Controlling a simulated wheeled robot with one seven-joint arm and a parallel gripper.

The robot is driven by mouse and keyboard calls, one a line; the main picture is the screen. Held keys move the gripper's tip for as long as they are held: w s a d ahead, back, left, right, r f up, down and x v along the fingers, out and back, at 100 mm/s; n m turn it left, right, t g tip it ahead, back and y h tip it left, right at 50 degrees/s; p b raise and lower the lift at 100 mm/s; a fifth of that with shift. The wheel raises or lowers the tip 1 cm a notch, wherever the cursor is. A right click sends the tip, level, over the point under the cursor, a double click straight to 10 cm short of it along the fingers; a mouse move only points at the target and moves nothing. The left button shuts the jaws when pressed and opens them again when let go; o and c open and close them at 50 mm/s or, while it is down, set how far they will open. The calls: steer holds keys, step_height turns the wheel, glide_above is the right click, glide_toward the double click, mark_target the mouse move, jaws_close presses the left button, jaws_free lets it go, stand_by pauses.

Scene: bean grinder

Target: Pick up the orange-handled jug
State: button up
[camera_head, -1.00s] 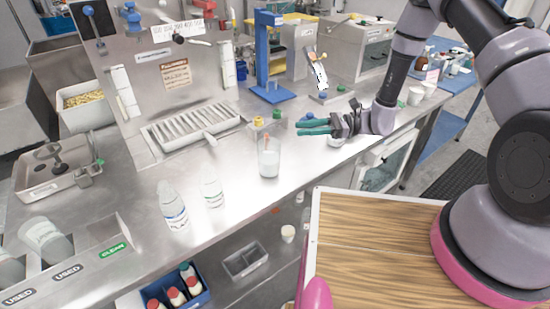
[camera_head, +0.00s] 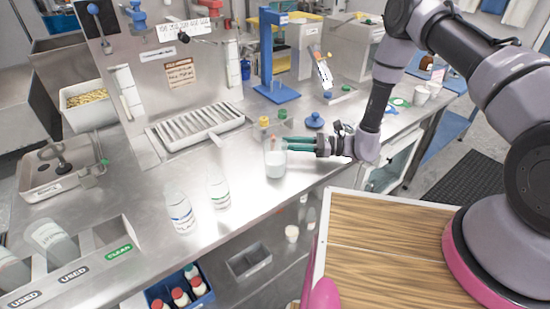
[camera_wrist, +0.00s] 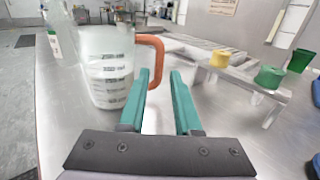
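The jug (camera_head: 275,165) stands upright on the steel counter near its front edge. It is clear and holds something white. In the wrist view the jug (camera_wrist: 107,72) shows printed marks and an orange handle (camera_wrist: 157,62) on its right side. My gripper (camera_head: 289,148) comes in level from the right, its green fingers beside the jug. In the wrist view my gripper (camera_wrist: 160,74) is open, with a gap between the fingers.
A yellow knob (camera_wrist: 219,58) and a green knob (camera_wrist: 268,77) sit on a small stand close by at the right.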

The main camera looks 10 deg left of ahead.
mark_target(278, 143)
steer(key=a, duration=0.4)
steer(key=shift+s+r, duration=0.1)
steer(key=shift+s, duration=0.25)
jaws_close()
stand_by(1.0)
